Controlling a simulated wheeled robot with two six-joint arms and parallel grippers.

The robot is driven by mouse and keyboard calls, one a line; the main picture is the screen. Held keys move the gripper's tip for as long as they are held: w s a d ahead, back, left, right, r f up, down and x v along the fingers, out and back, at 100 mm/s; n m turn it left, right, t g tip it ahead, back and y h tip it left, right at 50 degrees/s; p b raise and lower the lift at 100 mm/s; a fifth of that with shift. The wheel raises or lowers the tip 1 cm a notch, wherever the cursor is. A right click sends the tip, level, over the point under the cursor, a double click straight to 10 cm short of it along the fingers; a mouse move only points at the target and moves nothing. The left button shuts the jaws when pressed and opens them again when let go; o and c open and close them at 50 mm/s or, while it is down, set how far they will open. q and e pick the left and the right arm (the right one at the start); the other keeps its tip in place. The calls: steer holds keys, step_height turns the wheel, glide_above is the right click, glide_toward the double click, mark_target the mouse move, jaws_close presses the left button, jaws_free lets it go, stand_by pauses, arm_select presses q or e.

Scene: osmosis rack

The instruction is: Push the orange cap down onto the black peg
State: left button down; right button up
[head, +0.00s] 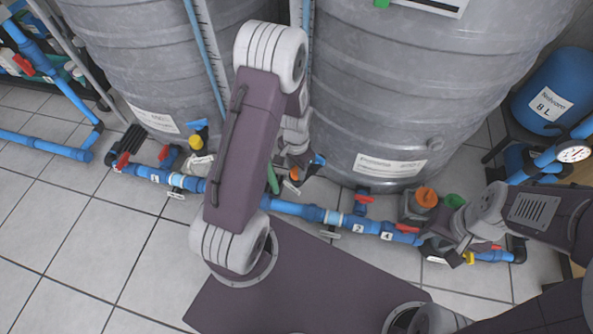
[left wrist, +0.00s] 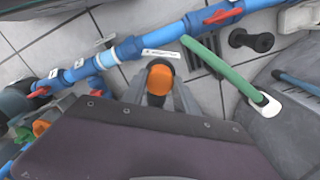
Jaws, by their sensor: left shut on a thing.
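My left gripper (head: 296,160) hangs between the two big tanks, above the blue pipe. In the left wrist view its two fingers (left wrist: 160,92) are closed around an orange cap (left wrist: 160,79). A little of the cap's orange (head: 295,174) shows below the gripper in the head view. I cannot make out a peg under the cap. A black peg-like part (left wrist: 250,40) lies apart from the cap, at the upper right of the left wrist view. My right gripper (head: 450,240) is at the right end of the pipe; its fingers are unclear.
The blue pipe (head: 287,209) with red valve handles runs across the floor before the grey tanks (head: 400,90). A green rod (left wrist: 218,70) lies right of the cap. A second orange knob (head: 427,197) tops a grey box near my right gripper. Tiled floor is free at left.

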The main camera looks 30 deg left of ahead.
arm_select(q)
steer(key=r+p, duration=0.4)
steer(key=r, duration=0.1)
steer(key=shift+d+r+p, duration=0.2)
steer(key=shift+p, duration=0.15)
steer(key=s+d+r+p, duration=0.3)
steer(key=d+r+p, duration=0.2)
steer(key=d, duration=0.5)
steer(key=shift+s+d+r+p, duration=0.25)
steer(key=shift+d+r+p, duration=0.1)
steer(key=shift+p, duration=0.05)
